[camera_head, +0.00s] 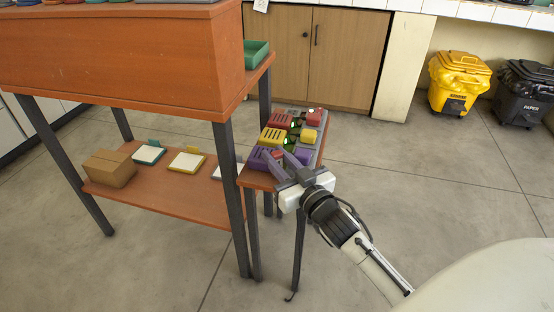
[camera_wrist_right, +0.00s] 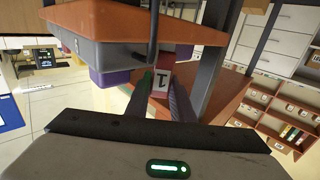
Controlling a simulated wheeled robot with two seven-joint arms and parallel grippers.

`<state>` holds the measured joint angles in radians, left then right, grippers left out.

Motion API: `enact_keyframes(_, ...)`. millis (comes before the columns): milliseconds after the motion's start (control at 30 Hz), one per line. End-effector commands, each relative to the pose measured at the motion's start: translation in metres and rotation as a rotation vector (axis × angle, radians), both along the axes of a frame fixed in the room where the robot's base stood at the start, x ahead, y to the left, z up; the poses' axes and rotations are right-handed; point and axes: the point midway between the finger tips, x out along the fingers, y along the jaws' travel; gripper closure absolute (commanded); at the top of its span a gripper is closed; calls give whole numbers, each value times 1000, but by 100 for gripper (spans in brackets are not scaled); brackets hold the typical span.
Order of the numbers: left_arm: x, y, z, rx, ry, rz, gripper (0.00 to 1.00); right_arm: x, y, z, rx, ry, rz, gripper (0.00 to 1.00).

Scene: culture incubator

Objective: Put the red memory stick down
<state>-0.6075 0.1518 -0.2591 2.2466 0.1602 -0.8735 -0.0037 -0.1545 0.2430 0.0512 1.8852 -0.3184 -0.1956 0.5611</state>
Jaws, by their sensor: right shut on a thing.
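My right gripper (camera_head: 279,160) is over the near end of the small side table, by a purple slotted block (camera_head: 259,158). In the right wrist view my right gripper (camera_wrist_right: 160,92) is shut on the red memory stick (camera_wrist_right: 160,70), which has a white label reading 1. In the head view the stick is mostly hidden between the fingers. A red slotted block (camera_head: 281,119) and a yellow slotted block (camera_head: 272,137) stand farther back on the grey unit. My left gripper is not in view.
Red (camera_head: 315,115) and yellow (camera_head: 309,135) pieces stand along the unit's right side, with green lights between. The larger wooden table (camera_head: 130,60) is close on the left. Its lower shelf holds a cardboard box (camera_head: 109,168) and flat trays.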

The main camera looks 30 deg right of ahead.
Motion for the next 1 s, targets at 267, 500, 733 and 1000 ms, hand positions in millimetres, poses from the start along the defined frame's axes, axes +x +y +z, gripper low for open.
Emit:
enact_keyframes(267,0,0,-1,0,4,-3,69,0,0,-2,0,0,0,72)
enact_keyframes(500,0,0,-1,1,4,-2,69,0,0,-2,0,0,1,71)
enact_keyframes(733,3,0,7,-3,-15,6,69,-13,2,1,2,2,1,71)
enact_keyframes(1000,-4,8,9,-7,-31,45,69,-70,6,1,3,5,-1,71)
